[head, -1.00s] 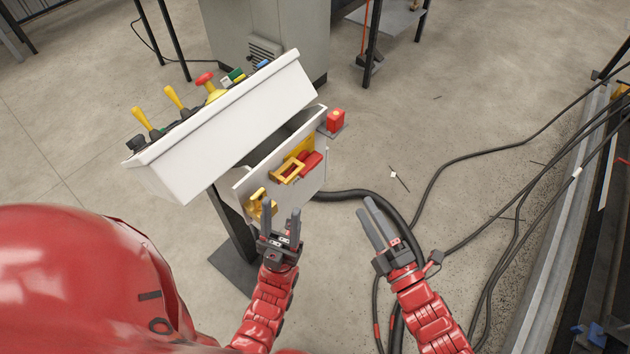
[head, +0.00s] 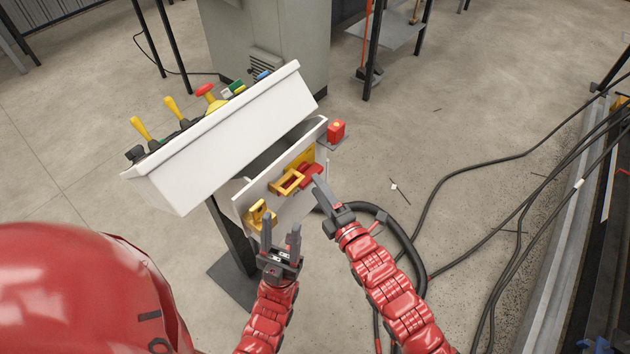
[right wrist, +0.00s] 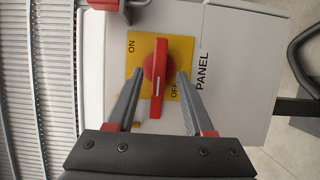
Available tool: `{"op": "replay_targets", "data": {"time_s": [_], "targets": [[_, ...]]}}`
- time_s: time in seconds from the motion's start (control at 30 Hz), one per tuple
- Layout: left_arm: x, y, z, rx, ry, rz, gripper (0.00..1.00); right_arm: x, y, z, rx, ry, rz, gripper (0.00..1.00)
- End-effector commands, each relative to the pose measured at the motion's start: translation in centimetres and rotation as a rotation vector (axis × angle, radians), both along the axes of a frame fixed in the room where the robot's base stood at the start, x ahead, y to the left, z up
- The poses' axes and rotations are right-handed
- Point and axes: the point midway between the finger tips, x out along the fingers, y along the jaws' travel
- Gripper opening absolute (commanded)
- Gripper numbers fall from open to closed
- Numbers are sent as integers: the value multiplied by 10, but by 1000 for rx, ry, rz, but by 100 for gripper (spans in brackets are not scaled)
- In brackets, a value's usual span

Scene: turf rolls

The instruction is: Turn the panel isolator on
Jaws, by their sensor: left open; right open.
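The panel isolator (head: 310,173) is a red handle on a yellow plate on the side of the white console. In the right wrist view the red handle (right wrist: 158,75) stands upright in the picture, with ON printed at upper left and OFF at lower right. My right gripper (head: 319,182) is open at the isolator. The right wrist view shows its fingers (right wrist: 160,78) on either side of the handle, with visible gaps; contact is not seen. My left gripper (head: 281,222) is open and empty, below the yellow fitting (head: 258,214) at the panel's lower left.
A yellow frame (head: 288,181) sticks out left of the isolator. A red box (head: 336,130) is at the panel's upper right. The white console (head: 225,135) carries yellow levers and a red mushroom button (head: 204,90). Black cables (head: 470,180) lie on the floor at right.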

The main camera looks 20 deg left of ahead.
Motion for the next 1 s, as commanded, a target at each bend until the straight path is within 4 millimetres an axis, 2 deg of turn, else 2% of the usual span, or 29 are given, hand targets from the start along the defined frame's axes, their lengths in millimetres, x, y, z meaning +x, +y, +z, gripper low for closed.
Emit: {"op": "replay_targets", "data": {"time_s": [0.2,0.53,0.57,0.83,1.0], "targets": [[0,0,2,0,0,0,50,15,16,1,1,-1,0,52],[0,0,2,0,0,0,50,17,18,1,1,-1,-1,52],[0,0,2,0,0,0,50,17,18,1,1,-1,-1,49],[0,0,2,0,0,0,50,17,18,1,1,-1,-1,0],[0,0,2,0,0,0,50,17,18,0,1,-1,-1,0]]}}
